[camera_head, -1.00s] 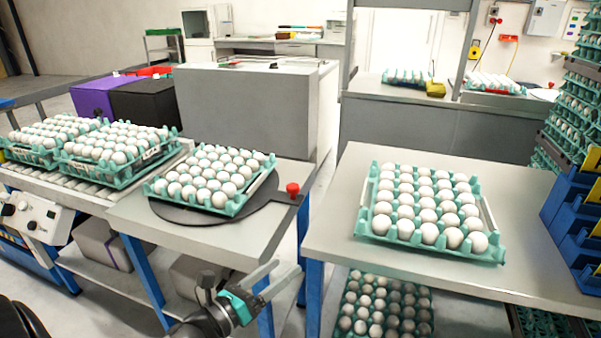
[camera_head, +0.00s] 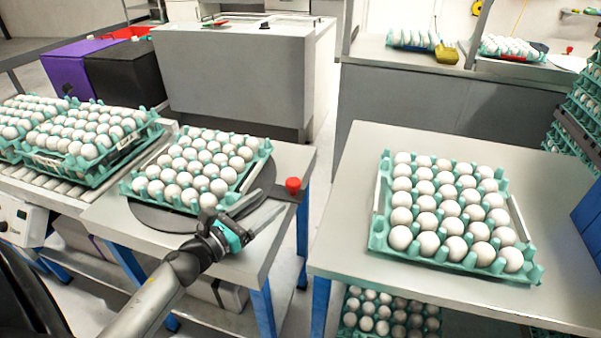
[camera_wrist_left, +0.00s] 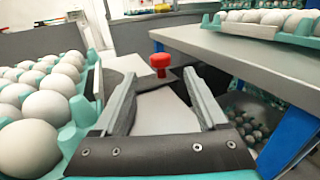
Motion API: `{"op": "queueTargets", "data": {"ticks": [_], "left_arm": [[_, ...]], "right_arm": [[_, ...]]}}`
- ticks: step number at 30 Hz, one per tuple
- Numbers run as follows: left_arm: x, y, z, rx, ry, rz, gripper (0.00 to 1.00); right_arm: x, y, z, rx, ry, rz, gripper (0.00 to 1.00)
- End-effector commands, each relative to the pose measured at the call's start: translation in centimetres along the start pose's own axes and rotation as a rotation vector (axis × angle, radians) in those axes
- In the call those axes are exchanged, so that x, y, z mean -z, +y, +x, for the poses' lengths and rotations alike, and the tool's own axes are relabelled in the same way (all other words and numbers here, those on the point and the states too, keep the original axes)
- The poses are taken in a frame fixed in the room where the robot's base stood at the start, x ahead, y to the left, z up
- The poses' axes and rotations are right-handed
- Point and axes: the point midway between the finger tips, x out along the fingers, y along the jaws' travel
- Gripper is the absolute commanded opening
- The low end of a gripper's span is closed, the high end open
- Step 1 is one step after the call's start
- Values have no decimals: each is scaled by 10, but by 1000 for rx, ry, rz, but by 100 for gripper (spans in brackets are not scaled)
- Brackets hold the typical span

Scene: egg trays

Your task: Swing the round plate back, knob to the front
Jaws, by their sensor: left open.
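The dark round plate (camera_head: 160,217) lies on the left table with a teal tray of white eggs (camera_head: 200,165) on it. Its red knob (camera_head: 293,185) stands on an arm at the plate's right side, near the table's right edge. My left gripper (camera_head: 268,212) is open and empty, in front of the knob and to its left, apart from it. In the left wrist view the red knob (camera_wrist_left: 160,62) shows beyond and between the open fingers (camera_wrist_left: 165,100), with the egg tray (camera_wrist_left: 85,115) close on the left. My right gripper is not in view.
A second table (camera_head: 345,220) on the right holds another egg tray (camera_head: 375,240), across a gap. More egg trays (camera_head: 80,165) stand on the roller conveyor at left. A grey cabinet (camera_head: 235,85) stands behind the plate. The left table's front is bare.

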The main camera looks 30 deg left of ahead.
Motion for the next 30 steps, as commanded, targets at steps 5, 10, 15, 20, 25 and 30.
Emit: {"op": "queueTargets", "data": {"ticks": [5, 10, 15, 20, 25, 30], "left_arm": [[-1, 0, 32, 2, -3, 2, 75], [-1, 0, 59, 1, -3, 2, 75], [-1, 1, 84, 0, -3, 3, 75], [0, 0, 106, 0, -2, 1, 75], [0, 0, 123, 0, -1, 0, 75], [0, 0, 130, 0, 0, 0, 75]], "right_arm": [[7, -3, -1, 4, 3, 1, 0], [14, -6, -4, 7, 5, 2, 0], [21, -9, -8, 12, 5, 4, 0], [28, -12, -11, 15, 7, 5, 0], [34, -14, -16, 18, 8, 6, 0], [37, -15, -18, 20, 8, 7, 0]]}}
